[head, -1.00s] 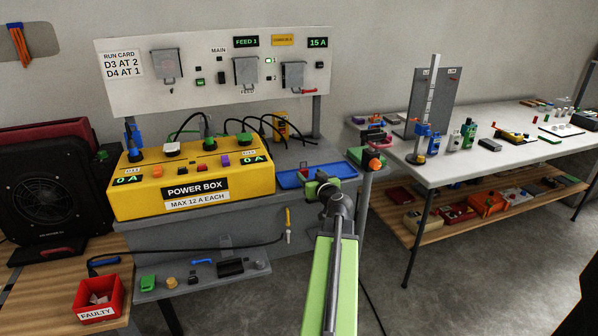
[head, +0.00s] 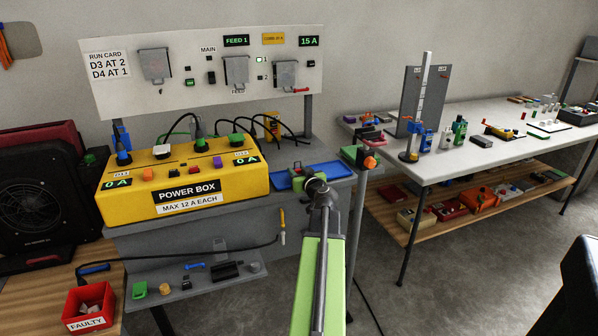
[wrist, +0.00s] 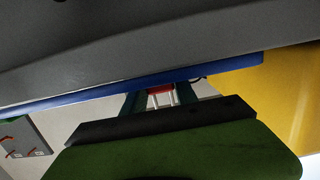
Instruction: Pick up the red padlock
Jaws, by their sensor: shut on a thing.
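The red padlock (wrist: 160,89) shows in the wrist view as a small red body with pale shackle legs, between the two dark green fingers of my gripper (wrist: 159,100). My gripper is shut on it. In the head view my gripper (head: 312,181) is over or just at the blue tray (head: 283,184) on the grey bench; my wrist hides most of it. I cannot make out the padlock clearly there. The tray's blue edge also crosses the wrist view (wrist: 130,90), close to the fingers.
The yellow power box (head: 185,190) with plugs and cables stands left of the tray. A white panel (head: 200,75) with grey switch covers rises behind. A green box with an orange knob (head: 358,156) is to the right. A white table (head: 450,160) stands further right.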

